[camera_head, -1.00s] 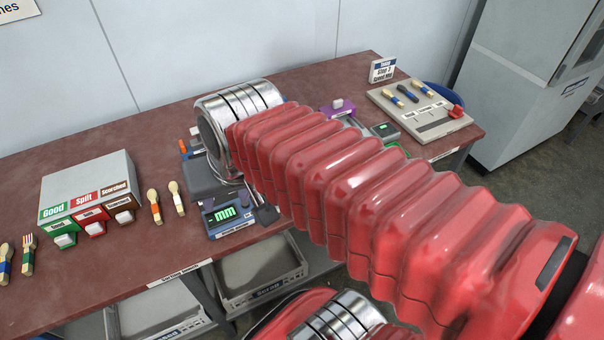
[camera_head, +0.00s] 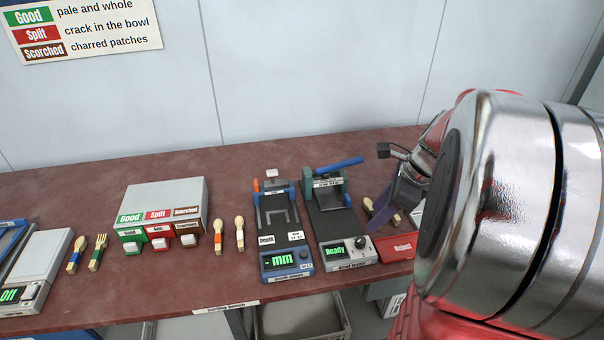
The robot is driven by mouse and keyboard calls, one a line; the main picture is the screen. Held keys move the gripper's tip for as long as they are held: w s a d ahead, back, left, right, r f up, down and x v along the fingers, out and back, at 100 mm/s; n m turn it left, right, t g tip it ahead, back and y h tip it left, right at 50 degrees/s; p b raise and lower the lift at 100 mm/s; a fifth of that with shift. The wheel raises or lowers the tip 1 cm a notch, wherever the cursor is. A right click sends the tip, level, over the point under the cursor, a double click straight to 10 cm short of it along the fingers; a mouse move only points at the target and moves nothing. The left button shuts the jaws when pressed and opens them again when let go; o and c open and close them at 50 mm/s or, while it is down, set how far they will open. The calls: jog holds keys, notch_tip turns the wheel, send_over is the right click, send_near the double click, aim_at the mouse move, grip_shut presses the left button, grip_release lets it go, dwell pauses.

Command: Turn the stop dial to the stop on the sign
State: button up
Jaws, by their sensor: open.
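The sign with the stop setting is not in view now. A small dark round knob (camera_head: 360,243) sits on the front panel of a grey and green press (camera_head: 338,222), right of its "Ready" display. I cannot read a label on the knob, so I cannot tell whether it is the stop dial. My gripper (camera_head: 388,213) is open over the bench, right of this press and apart from the knob. Its fingers are partly hard to make out, and my arm's large silver joint hides the bench's right end.
A blue gauge (camera_head: 282,232) with an "mm" display stands left of the press. Further left are loose wooden utensils, the grey sorting box (camera_head: 165,198) and a white scale. A poster (camera_head: 85,28) hangs on the wall.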

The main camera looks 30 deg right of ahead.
aim_at(362, 240)
jog(key=d+m, duration=0.1)
jog(key=d+f+m, duration=0.1)
jog(key=s+d, duration=0.1)
jog(key=shift+d+f+m, duration=0.15)
jog(key=shift+d+m, duration=0.05)
jog(key=shift+m, duration=0.2)
jog(key=shift+w+f, duration=0.1)
jog(key=x, duration=1.3)
jog(key=shift+w+a+f, duration=0.15)
jog(key=shift+a+f, duration=0.05)
jog(key=shift+c, duration=0.2)
